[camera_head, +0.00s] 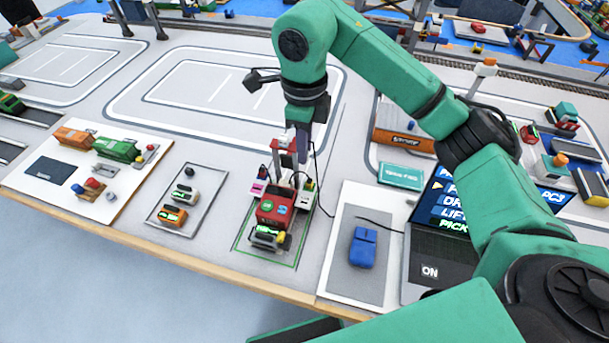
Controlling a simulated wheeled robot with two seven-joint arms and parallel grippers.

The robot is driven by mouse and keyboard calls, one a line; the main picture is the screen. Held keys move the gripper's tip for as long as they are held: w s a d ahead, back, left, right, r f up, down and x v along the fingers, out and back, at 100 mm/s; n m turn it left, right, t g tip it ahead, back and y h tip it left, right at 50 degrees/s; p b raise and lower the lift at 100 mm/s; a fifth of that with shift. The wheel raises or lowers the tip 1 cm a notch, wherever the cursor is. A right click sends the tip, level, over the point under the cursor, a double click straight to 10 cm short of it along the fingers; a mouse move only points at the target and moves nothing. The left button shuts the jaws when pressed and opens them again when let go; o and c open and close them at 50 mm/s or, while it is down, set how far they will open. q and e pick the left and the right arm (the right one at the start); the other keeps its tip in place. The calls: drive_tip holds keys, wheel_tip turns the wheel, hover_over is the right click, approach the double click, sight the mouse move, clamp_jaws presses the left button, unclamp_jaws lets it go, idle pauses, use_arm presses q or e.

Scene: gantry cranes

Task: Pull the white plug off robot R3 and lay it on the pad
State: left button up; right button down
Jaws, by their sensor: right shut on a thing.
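A red wheeled robot (273,207) with green round marks stands in a green-outlined bay near the table's front edge. I cannot read an R3 label on it. My right gripper (288,178) points down at the robot's back end and is shut. The white plug is between its fingers, mostly hidden by them and too small to make out clearly. A thin black cable hangs in a loop right of the gripper. My left gripper is not in view.
Small white and orange vehicles stand in a marked bay (218,196) left of the red robot. Orange and green wagons (118,149) stand on the white board (112,206). The outlined area behind is clear.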

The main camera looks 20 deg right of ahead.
wheel_tip(320, 180, up, 4)
drive_tip(key=shift+f, duration=0.15)
drive_tip(key=shift+d+f, duration=0.1)
drive_tip(key=shift+d, duration=0.2)
drive_tip(key=d+b, duration=0.1)
drive_tip(key=d, duration=1.6)
drive_tip(key=shift+d, duration=0.2)
wheel_tip(320, 180, down, 25)
drive_tip(key=b, duration=1.6)
drive_tip(key=shift+a+f, duration=0.1)
drive_tip(key=shift+f, duration=0.05)
drive_tip(key=shift+f+b, duration=0.4)
drive_tip(key=shift+b, duration=0.15)
